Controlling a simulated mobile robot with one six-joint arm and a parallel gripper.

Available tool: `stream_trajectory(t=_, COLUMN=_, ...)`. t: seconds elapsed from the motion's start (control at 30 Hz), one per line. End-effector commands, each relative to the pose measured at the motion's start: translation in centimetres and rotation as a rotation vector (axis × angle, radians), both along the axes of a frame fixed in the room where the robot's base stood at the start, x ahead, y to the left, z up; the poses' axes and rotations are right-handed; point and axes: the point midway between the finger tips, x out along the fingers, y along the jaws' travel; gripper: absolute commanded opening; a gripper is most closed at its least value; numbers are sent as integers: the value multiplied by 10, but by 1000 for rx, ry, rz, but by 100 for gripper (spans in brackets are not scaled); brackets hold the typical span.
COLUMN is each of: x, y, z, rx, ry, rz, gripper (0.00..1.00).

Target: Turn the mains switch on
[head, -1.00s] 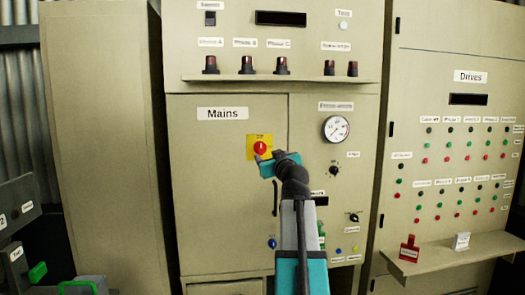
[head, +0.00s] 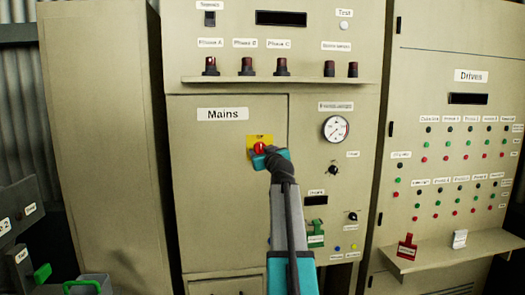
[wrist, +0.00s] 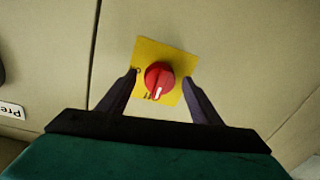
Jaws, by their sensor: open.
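The mains switch is a red rotary knob (wrist: 159,78) on a yellow square plate (wrist: 169,57), set in the beige cabinet door under the "Mains" label (head: 222,114). In the head view the red knob (head: 258,147) is partly covered by my gripper (head: 258,155). In the wrist view my open gripper (wrist: 159,92) has one dark finger on each side of the knob, with a gap on both sides. The white mark on the knob points toward the lettering at the plate's lower edge in that view. I cannot tell how deep the fingertips reach around it.
A pressure gauge (head: 336,128) and small knobs are on the panel to the right. A green tag (head: 316,236) hangs lower down. A shelf (head: 455,251) with a red tag (head: 407,247) juts out at right. A ledge with several dark red lamps runs above the door.

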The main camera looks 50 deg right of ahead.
Motion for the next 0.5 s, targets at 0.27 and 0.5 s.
stream_trajectory(t=0.27, x=3, y=-2, z=0, rx=0, ry=0, rz=0, gripper=59)
stream_trajectory(t=0.5, x=3, y=-2, z=0, rx=0, ry=0, rz=0, gripper=40)
